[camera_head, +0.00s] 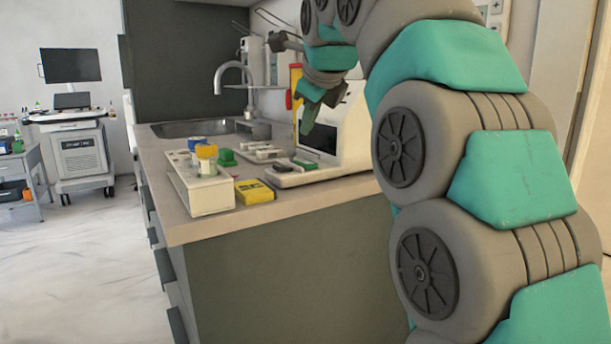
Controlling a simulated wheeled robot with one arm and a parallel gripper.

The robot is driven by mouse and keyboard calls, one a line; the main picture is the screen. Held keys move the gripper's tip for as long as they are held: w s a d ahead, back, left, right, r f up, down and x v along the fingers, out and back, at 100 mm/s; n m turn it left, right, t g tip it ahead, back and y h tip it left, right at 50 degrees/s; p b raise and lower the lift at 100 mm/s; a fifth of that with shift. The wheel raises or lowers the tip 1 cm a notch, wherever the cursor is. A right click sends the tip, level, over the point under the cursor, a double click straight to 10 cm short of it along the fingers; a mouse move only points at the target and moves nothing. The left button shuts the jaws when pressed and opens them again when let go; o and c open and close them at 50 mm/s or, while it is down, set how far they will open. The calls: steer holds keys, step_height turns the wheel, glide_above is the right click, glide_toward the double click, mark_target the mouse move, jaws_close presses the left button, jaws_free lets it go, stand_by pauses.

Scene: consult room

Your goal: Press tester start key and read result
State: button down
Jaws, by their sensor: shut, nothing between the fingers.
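The tester (353,128) is a white device on the counter, right of the middle of the view. Its dark screen (318,140) faces left and shows no readable result. A low front part (300,176) carries a green patch and a dark patch; I cannot tell which, if either, is the start key. My gripper (309,122) points down in front of the upper part of the tester and covers some of the screen. It is shut and empty. I cannot tell whether its tip touches the tester.
The counter (225,224) holds a white rack (207,192) with blue-capped and yellow-capped containers, a yellow box (254,191) and a green block (226,157). A sink with a tap (218,76) is behind. Open floor and a cart (81,157) lie left.

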mark_target(309, 163)
steer(key=shift+f+b, duration=1.05)
steer(key=shift+f, duration=0.85)
steer(key=shift+f, duration=0.1)
stand_by(0.4)
steer(key=shift+f+b, duration=0.3)
steer(key=shift+f, duration=0.05)
steer(key=shift+f+b, duration=0.3)
steer(key=shift+f, duration=0.15)
stand_by(0.7)
steer(key=shift+r, duration=0.1)
steer(key=shift+r+p, duration=0.75)
steer(key=shift+r, duration=0.05)
steer(key=shift+r, duration=0.1)
step_height(309, 163, up, 5)
steer(key=p, duration=0.4)
